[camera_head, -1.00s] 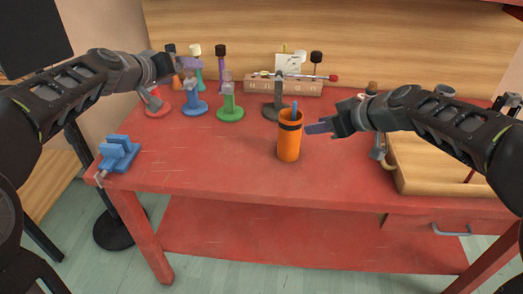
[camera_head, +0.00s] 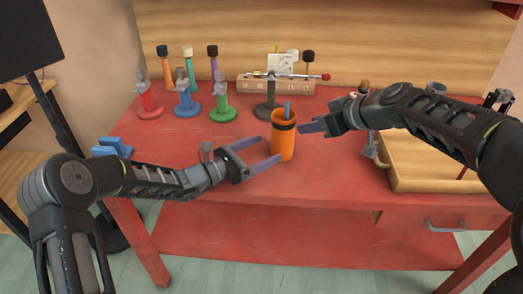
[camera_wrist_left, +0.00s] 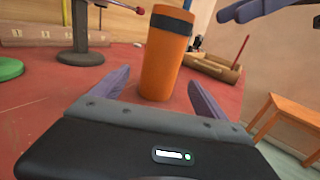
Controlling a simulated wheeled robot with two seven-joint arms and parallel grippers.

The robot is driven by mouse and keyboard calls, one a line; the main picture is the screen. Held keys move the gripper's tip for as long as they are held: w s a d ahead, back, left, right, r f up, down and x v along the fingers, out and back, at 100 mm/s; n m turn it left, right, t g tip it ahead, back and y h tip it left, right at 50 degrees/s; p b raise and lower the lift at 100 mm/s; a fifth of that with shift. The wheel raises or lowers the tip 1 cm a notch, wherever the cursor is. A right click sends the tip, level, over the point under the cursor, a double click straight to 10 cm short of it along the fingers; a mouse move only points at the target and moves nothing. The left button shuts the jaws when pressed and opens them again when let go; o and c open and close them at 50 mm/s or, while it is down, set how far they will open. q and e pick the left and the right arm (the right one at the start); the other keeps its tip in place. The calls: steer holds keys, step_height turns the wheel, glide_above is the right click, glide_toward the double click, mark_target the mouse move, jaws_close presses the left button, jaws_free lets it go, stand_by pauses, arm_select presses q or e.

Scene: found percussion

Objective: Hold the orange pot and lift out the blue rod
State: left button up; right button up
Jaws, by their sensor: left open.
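The orange pot (camera_head: 283,143) stands upright on the red table, with a dark band near its top. The blue rod (camera_head: 288,110) sticks up out of its mouth. My left gripper (camera_head: 262,151) is open just left of the pot, its two purple fingers pointing at it. In the left wrist view the orange pot (camera_wrist_left: 165,60) stands between and beyond the fingertips, apparently not held; the rod does not show there. My right gripper (camera_head: 312,127) is just right of the pot's upper part, apart from it; its fingers overlap, so its opening is unclear.
Red, blue and green stands (camera_head: 186,105) are at the back left. A dark stand (camera_head: 268,112) is behind the pot, before a wooden block (camera_head: 250,84). A wooden tray (camera_head: 420,182) is at the right. A blue clamp (camera_head: 112,147) sits on the left edge.

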mark_target(284, 141)
arm_select(q)
steer(key=shift+d, duration=0.1)
steer(key=shift+x, duration=3.85)
steer(key=shift+c, duration=0.2)
steer(key=c, duration=1.6)
